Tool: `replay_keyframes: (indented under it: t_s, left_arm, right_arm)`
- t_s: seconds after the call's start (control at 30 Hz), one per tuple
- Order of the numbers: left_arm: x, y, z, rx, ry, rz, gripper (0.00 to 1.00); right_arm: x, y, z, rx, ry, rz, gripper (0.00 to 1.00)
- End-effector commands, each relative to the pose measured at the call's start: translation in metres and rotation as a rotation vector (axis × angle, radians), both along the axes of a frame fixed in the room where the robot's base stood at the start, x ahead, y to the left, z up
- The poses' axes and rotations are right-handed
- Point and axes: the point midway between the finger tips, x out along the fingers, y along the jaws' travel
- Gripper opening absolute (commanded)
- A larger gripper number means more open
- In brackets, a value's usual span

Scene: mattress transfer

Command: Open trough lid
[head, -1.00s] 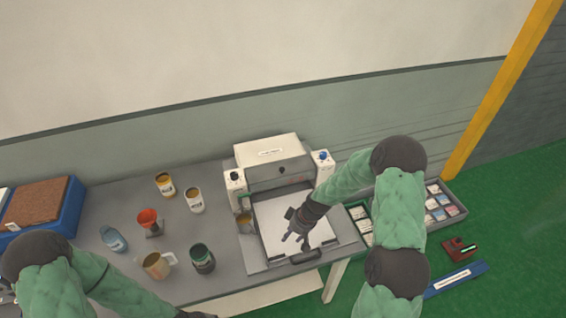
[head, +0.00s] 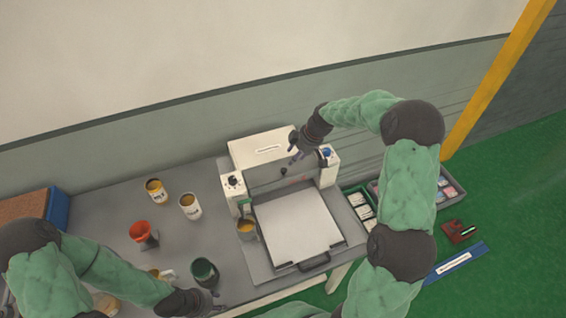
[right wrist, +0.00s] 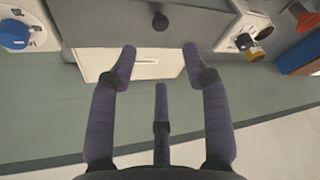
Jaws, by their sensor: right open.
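The trough (head: 262,146) is a pale box with a label at the back of the machine. Its grey front face carries a small dark knob (head: 284,171). The lid looks shut. My right gripper (head: 293,152) is open and empty, above the right part of the trough near the blue-knobbed post. In the right wrist view the open fingers (right wrist: 160,52) point toward the labelled pale surface (right wrist: 112,66), with the dark knob (right wrist: 160,20) beyond the tips, not touched. My left gripper (head: 205,302) is low beside the dark green cup; its finger opening is unclear.
A white plate (head: 296,228) with a dark front handle (head: 314,262) lies before the trough. A small yellow-topped cup (head: 246,230) stands at its left. Card trays are at right.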

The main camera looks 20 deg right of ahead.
Motion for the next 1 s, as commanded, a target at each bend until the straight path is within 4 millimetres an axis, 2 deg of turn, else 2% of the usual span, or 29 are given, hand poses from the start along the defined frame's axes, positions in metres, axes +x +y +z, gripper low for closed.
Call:
replay_keyframes:
  t_s: [0.3,0.53,0.73,1.0]
  left_arm:
    - [0.0,0.0,0.009,0.0,0.0,0.0,0.38]
    - [0.0,0.0,0.014,0.0,0.0,0.0,0.38]
    - [0.0,0.0,0.015,0.0,0.0,0.0,0.38]
    - [0.0,0.0,0.015,0.0,0.0,0.0,0.38]
  right_arm:
    - [0.014,0.015,-0.05,0.002,0.004,0.001,0.48]
    - [0.024,0.022,-0.079,0.001,0.002,0.0,0.48]
    - [0.027,0.025,-0.092,0.0,0.002,-0.001,0.48]
    - [0.028,0.026,-0.093,0.0,0.0,-0.001,0.48]
